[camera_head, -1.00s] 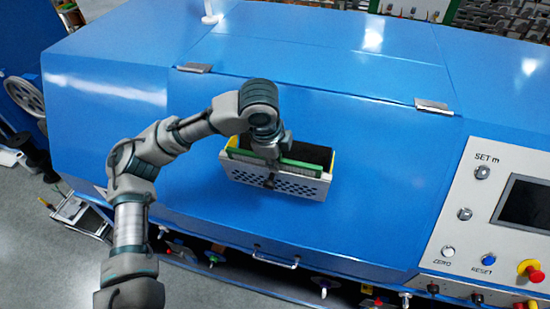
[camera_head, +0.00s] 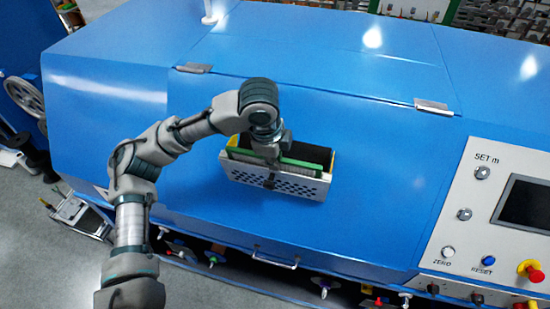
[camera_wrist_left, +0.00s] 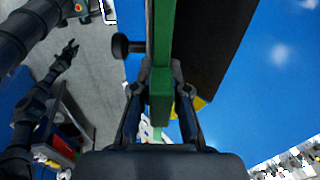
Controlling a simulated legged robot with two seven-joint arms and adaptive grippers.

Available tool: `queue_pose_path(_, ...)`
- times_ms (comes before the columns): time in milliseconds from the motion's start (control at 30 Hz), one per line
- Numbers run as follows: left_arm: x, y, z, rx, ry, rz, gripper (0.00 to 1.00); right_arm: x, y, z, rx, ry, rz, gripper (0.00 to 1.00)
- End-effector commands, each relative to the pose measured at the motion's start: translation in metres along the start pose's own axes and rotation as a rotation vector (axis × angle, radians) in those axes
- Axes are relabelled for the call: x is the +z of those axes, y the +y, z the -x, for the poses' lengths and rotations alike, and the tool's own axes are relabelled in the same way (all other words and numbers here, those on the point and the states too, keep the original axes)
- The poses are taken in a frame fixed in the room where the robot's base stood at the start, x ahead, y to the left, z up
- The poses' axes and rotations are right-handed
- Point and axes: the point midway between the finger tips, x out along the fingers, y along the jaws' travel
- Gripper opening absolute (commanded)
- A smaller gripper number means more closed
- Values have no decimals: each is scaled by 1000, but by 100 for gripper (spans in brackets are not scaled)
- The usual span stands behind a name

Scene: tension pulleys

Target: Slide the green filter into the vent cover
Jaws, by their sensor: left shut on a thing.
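The green filter (camera_head: 302,165) is a thin panel with a green edge, upright along the opening behind the vent cover's perforated front. The vent cover (camera_head: 300,188) is a pale box with a perforated front and a dark knob, set on the blue sloped panel. My left gripper (camera_head: 270,162) is shut on the filter's upper edge near its middle. In the left wrist view its fingers (camera_wrist_left: 160,95) lie on both sides of the green edge (camera_wrist_left: 162,60). The filter's lower part is hidden by the cover's front. My right gripper (camera_wrist_left: 69,49) appears small in the left wrist view, fingers apart, empty.
The blue machine (camera_head: 380,150) surrounds the cover, with clear surface on both sides. A control panel (camera_head: 490,215) with a screen and a red button (camera_head: 531,270) is at the right. A handle (camera_head: 275,259) sits below the cover.

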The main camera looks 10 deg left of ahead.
Motion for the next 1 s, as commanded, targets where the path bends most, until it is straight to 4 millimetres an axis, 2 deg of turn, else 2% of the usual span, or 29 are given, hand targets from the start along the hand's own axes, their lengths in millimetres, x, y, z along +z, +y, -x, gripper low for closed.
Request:
queue_pose_path(167,0,-1,1,-1,1,0,0,0,0,0,0,0,0,40)
queue_pose_path(200,0,-1,1,-1,1,0,19,0,0,0,0,0,0,40)
queue_pose_path(300,0,0,1,-1,1,0,43,0,0,0,0,0,0,40)
queue_pose_path(667,0,-1,4,-1,1,0,43,1,2,0,2,1,1,40)
queue_pose_path(767,0,-1,17,-2,1,1,43,1,1,0,2,1,1,40)
queue_pose_path(1000,0,-2,71,-5,0,2,43,1,0,0,1,1,0,40)
